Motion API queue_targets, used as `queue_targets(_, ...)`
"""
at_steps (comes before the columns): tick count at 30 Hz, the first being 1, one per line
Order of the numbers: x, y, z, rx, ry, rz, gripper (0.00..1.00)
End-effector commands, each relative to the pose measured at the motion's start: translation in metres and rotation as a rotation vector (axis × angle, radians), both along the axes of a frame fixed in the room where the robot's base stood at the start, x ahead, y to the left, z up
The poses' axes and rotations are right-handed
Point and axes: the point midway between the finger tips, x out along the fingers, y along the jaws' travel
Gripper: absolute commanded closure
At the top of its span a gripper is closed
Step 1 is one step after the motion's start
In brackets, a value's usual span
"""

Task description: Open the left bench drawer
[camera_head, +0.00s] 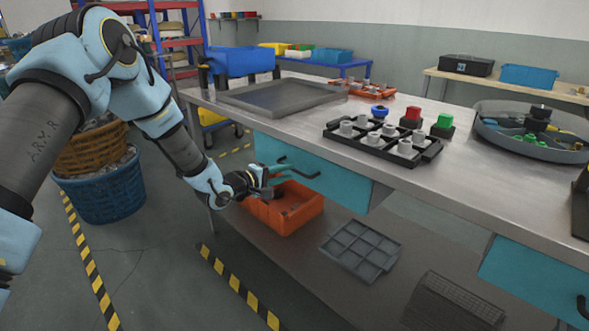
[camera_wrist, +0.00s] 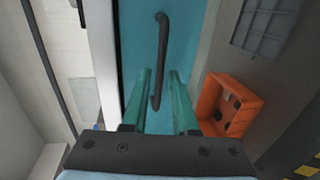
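The left bench drawer has a teal front (camera_head: 335,182) under the bench top, left of the other teal drawer. No drawer interior shows. Its black bar handle (camera_head: 305,173) runs along the front, and it also shows in the wrist view (camera_wrist: 162,45). My gripper (camera_head: 286,171) is at the left part of this handle. In the wrist view, its two green fingers (camera_wrist: 160,75) are apart, and the handle lies between them in the picture. I cannot tell how deep the fingertips reach around the bar or whether they touch it.
An orange bin (camera_head: 290,212) and a grey divided tray (camera_head: 361,248) rest on the lower shelf below the drawer. The bench top (camera_head: 300,125) bears a black rack (camera_head: 375,147) and a round grey tray (camera_head: 530,150). Open floor lies in front.

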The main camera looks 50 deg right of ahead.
Motion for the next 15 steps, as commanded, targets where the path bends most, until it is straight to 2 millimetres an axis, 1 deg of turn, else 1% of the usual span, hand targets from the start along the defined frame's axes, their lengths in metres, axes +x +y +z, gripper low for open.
queue_targets(1, -0.001, -0.009, -0.001, 0.0, -0.001, -0.002, 0.73)
queue_targets(3, -0.002, -0.02, -0.003, 0.001, -0.002, -0.001, 0.73)
queue_targets(6, -0.002, -0.031, -0.006, 0.001, -0.001, 0.0, 0.73)
queue_targets(10, -0.002, -0.039, -0.009, 0.002, -0.001, 0.002, 0.73)
queue_targets(15, -0.002, -0.042, -0.009, 0.002, -0.002, 0.002, 0.73)
